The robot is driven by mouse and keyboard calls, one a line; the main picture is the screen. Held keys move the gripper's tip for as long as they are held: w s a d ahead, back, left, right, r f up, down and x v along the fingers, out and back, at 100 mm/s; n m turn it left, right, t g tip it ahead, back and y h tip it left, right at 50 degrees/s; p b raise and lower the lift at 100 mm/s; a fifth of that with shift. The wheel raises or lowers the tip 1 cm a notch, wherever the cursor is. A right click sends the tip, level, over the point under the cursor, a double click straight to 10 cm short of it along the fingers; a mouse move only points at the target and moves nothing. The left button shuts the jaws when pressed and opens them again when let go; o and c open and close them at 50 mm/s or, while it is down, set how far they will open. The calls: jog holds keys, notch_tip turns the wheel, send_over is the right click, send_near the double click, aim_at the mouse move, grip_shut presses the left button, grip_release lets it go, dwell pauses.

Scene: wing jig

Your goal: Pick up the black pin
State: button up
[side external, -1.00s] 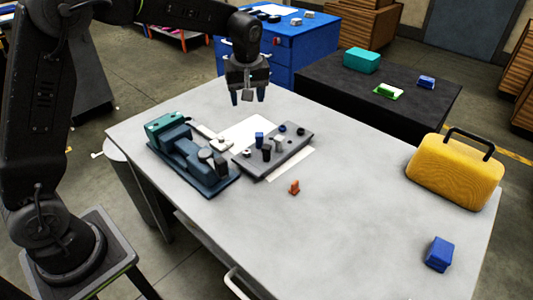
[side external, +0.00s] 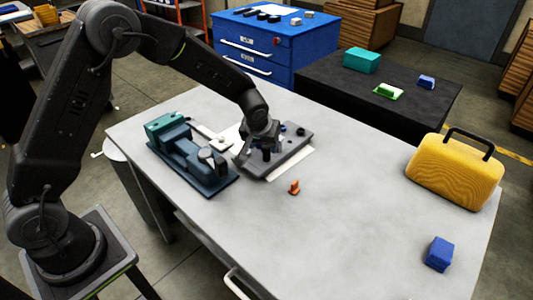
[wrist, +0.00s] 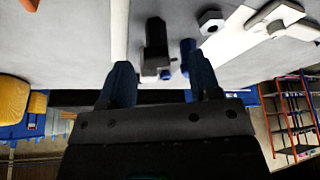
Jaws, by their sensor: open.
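The black pin (wrist: 156,42) stands out as a dark upright shape in the wrist view, just ahead of the gap between my fingers. My gripper (wrist: 160,78) is open, with one bluish finger on each side and nothing held between them. In the side view, my gripper (side external: 264,148) is low over the grey jig plate (side external: 283,160) and hides most of the parts on it. A blue pin (wrist: 187,52) stands close to the black pin, near the right finger in the wrist view. Whether a finger touches either pin cannot be told.
A blue-teal vise-like fixture (side external: 190,160) stands left of the plate. A small orange part (side external: 294,188) lies in front of it. A yellow case (side external: 455,172) and a blue block (side external: 439,254) are at the right. The table's middle front is clear.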

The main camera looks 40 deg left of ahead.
aim_at(267, 150)
jog(key=shift+w+x, duration=0.1)
jog(key=shift+x, duration=1.2)
jog(key=shift+w+x, duration=0.15)
jog(key=shift+x, duration=1.15)
jog(key=shift+d+r, duration=0.1)
jog(key=c, duration=1)
